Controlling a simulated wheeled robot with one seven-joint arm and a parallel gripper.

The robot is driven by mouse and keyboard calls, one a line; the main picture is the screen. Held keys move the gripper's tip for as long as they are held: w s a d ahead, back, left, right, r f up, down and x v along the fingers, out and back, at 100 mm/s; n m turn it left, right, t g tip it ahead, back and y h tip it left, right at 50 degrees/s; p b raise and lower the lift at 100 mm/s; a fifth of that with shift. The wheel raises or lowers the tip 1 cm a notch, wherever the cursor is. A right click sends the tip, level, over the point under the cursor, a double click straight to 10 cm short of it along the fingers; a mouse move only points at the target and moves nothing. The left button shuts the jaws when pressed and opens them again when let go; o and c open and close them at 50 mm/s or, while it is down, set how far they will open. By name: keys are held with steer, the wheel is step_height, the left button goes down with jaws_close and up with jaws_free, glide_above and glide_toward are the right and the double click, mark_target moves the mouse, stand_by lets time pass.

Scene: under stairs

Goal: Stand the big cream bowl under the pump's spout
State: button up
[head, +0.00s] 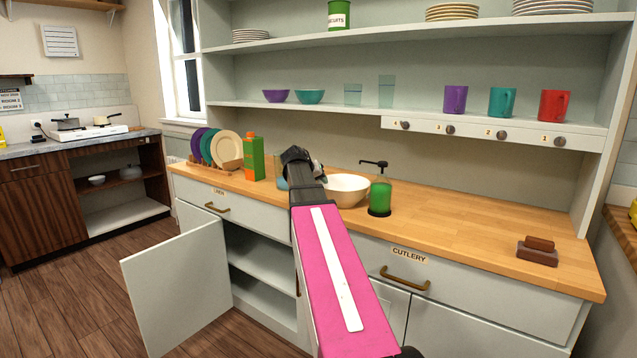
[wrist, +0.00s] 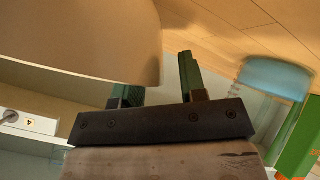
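The big cream bowl (head: 347,187) stands upright on the wooden counter, just left of the green pump bottle (head: 380,197). The pump's black spout (head: 366,162) points left; in the head view its tip appears above the bowl's right rim. I cannot tell whether it is truly over the bowl. In the wrist view the bowl (wrist: 75,35) fills the upper left and hides most of one finger. The other finger stands apart outside the wall, with a gap.
An orange-and-green carton (head: 253,158) and plates in a rack (head: 228,150) stand left of my arm. A bluish cup (wrist: 275,78) is near my gripper. A brown block (head: 537,252) lies far right; the counter between is clear. A cupboard door (head: 180,290) hangs open below.

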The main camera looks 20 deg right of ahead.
steer(key=shift+a+r, duration=0.1)
steer(key=shift+r, duration=0.15)
steer(key=v, duration=1.2)
steer(key=s+a+f+n+y, duration=0.1)
steer(key=s+a+f, duration=0.15)
steer(key=f, duration=0.55)
steer(key=s+a+f+n+g+y, duration=0.1)
steer(key=a+f+y, duration=0.15)
steer(key=f, duration=0.55)
steer(key=s+a+f+n+y, duration=0.1)
steer(key=a+f, duration=0.2)
steer(key=f, duration=0.5)
steer(key=s+a+f+g+y, duration=0.1)
steer(key=s+a+f, duration=0.2)
steer(key=s+f, duration=0.2)
steer(key=s+a+f+n+g+y, duration=0.1)
steer(key=s+a+f, duration=0.3)
steer(key=f, duration=0.5)
steer(key=s+a+f+n+g+y, duration=0.1)
steer(key=s+a+f+y, duration=0.1)
steer(key=s+a+f, duration=0.2)
step_height(320, 180, down, 3)
steer(key=shift+s+f, duration=0.15)
steer(key=shift+s, duration=0.9)
steer(key=shift+a, duration=0.15)
